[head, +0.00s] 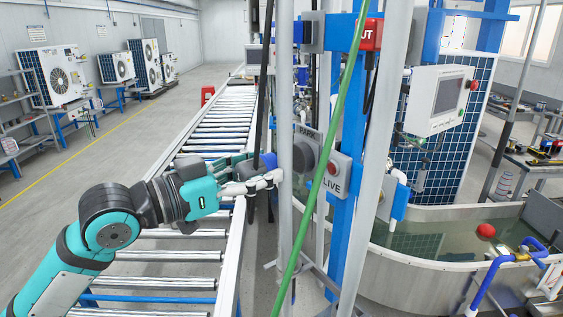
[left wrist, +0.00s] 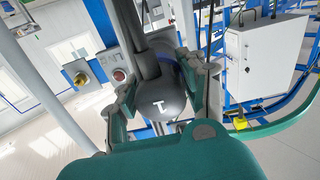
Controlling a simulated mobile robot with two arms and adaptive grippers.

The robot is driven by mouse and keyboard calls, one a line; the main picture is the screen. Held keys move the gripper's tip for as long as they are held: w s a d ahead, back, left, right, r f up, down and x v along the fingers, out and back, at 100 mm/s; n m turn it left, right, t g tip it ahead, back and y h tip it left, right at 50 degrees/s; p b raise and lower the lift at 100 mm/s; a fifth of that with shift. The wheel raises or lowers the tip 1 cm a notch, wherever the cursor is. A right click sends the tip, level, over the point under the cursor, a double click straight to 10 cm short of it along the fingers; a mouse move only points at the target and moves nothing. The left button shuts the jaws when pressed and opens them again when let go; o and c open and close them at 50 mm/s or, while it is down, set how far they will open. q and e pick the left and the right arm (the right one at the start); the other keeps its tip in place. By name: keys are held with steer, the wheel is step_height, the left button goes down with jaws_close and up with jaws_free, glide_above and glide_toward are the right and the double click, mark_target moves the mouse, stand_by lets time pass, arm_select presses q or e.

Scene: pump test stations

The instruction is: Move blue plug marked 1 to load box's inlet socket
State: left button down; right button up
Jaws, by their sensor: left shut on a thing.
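My left gripper (head: 263,172) is shut on a plug at the roller conveyor's right side. A blue part of the plug (head: 268,160) shows between the fingers in the head view. In the left wrist view the fingers (left wrist: 160,78) flank its dark grey rounded body (left wrist: 160,102), which bears a white mark like a 1. A dark cable hangs by it. A grey PARK plate (head: 306,130) with a dark round fitting is just right of the gripper, partly behind a grey post. I cannot pick out the load box or its inlet socket. My right gripper is not in view.
A LIVE box (head: 338,187) with a red round part is on a blue post. Grey posts and a green hose (head: 320,165) cross in front. A water tank (head: 420,270) stands right. The conveyor (head: 215,135) runs along the left. The left wrist view shows a white cabinet (left wrist: 262,65).

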arm_select(q)
steer(key=shift+s+a, duration=0.45)
steer(key=shift+a, duration=0.15)
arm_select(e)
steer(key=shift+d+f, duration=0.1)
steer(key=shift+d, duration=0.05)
arm_select(q)
steer(key=a+f+n+t+y+b, duration=0.2)
steer(key=a+f+n+t+y, duration=0.25)
steer(key=f, duration=0.65)
steer(key=a+f+n+t+y+b, duration=0.3)
steer(key=a+f+y, duration=0.15)
steer(key=f, duration=0.65)
steer(key=s+a+f+n+y, duration=0.4)
steer(key=s+a+f+y, duration=0.1)
steer(key=f, duration=0.5)
steer(key=shift+s+a+t+y+b, duration=0.4)
steer(key=shift+a+y, duration=0.1)
steer(key=shift+a, duration=0.35)
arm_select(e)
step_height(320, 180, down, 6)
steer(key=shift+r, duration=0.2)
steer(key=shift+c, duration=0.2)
